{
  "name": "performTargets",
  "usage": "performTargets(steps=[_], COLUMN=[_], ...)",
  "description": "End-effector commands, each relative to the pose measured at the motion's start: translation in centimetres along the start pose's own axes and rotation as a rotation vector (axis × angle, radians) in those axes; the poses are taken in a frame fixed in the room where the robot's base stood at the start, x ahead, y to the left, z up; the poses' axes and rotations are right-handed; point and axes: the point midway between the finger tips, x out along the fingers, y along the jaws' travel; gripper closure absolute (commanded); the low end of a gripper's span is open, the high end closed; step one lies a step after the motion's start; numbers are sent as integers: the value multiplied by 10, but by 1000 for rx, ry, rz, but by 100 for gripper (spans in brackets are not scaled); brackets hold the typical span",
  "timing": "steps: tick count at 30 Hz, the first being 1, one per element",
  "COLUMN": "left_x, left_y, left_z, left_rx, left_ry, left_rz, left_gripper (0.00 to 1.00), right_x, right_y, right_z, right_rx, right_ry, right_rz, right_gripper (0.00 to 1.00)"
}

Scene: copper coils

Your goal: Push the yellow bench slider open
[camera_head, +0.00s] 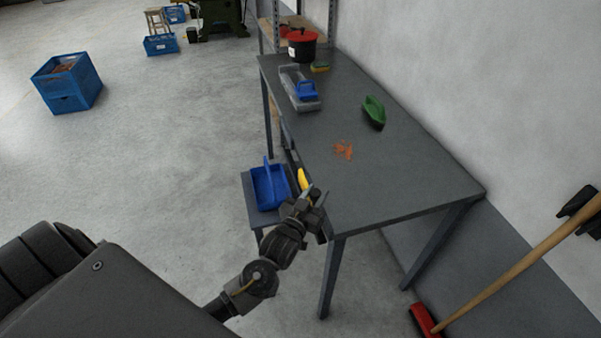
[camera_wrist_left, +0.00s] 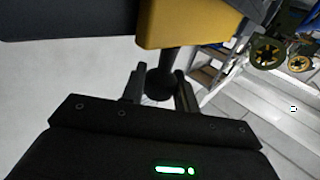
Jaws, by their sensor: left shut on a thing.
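The yellow slider (camera_head: 303,179) shows as a small yellow piece at the left edge of the grey bench (camera_head: 372,192), just beyond my left gripper (camera_head: 314,196). In the left wrist view the slider (camera_wrist_left: 190,24) is a large yellow block at the top, with a dark round knob (camera_wrist_left: 160,84) below it. My left gripper (camera_wrist_left: 160,92) has its two fingers on either side of the knob and is shut on it. The gripper hides part of the bench edge in the head view. My right gripper is not in view.
A blue bin (camera_head: 268,190) stands on a small low table left of the bench. On the bench are orange scraps (camera_head: 343,149), a green scoop-like item (camera_head: 374,110) and a red-lidded pot (camera_head: 302,44). A broom (camera_head: 520,260) leans at the right. Open floor lies left.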

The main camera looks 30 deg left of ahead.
Motion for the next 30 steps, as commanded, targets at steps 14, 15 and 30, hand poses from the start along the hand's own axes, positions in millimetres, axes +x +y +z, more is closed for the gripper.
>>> performTargets(steps=[14,15,30], left_x=[-23,-23,-23], left_y=[23,23,21], left_z=[1,1,1], left_rx=[0,-1,0], left_ry=[0,0,0], left_rz=[4,4,1], left_gripper=[100,100,49], right_x=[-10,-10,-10], right_y=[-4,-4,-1], right_z=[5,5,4], right_rx=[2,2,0], right_ry=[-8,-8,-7], right_rz=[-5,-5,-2], right_gripper=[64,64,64])
